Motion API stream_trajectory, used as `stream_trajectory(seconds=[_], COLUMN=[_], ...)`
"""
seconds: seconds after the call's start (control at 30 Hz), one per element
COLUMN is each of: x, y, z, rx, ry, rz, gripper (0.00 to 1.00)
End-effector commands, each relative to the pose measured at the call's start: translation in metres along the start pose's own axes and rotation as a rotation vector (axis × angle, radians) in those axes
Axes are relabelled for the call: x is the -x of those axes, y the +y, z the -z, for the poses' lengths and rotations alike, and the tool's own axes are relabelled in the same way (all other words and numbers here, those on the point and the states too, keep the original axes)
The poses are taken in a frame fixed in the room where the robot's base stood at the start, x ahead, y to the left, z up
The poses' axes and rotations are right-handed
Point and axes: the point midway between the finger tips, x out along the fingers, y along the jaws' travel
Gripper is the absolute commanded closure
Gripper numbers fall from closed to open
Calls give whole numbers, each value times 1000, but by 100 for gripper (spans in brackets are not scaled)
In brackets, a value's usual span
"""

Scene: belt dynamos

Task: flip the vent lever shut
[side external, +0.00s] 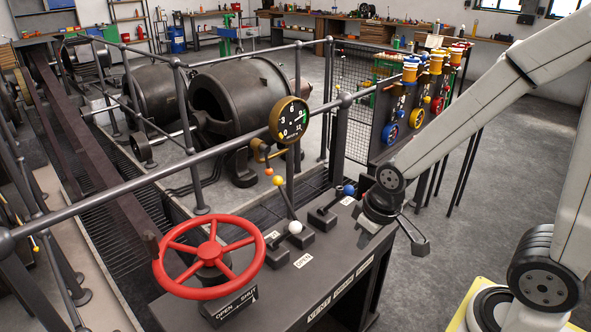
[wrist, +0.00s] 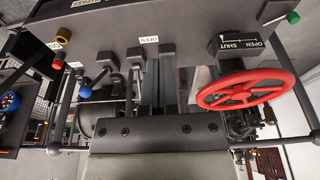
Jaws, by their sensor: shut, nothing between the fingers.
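Three levers stand in a row on the dark console. One has a white knob (side external: 295,227), one a yellow knob (side external: 278,180) and one a blue knob (side external: 348,190). The yellow-knobbed lever leans away from the console front; the white and blue ones lean toward it. A front plate (side external: 319,310) seems to read VENT, but I cannot tell for sure which lever it names. My gripper (side external: 366,236) is shut and empty, pointing down beside the blue knob at the console's right end. In the wrist view the blue knob (wrist: 85,92) is left of my gripper (wrist: 157,75), apart from it.
A red handwheel (side external: 209,256) with an OPEN/SHUT plate (side external: 233,303) stands at the console's near end. A railing (side external: 180,160) and a dial gauge (side external: 290,119) rise behind the levers. A panel with coloured handles (side external: 410,100) stands at the back right.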

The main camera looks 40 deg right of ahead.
Motion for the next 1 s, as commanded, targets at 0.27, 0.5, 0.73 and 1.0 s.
stream_trajectory(seconds=[0.27, 0.5, 0.73, 1.0], x=[-11, -25, -34, -39], y=[-3, 1, 13, 31], z=[-17, -46, -67, -76], rx=[116, 325, 557, 832], ry=[-101, -273, -436, -586], rz=[-33, -114, -230, -399], gripper=[100, 100, 100, 100])
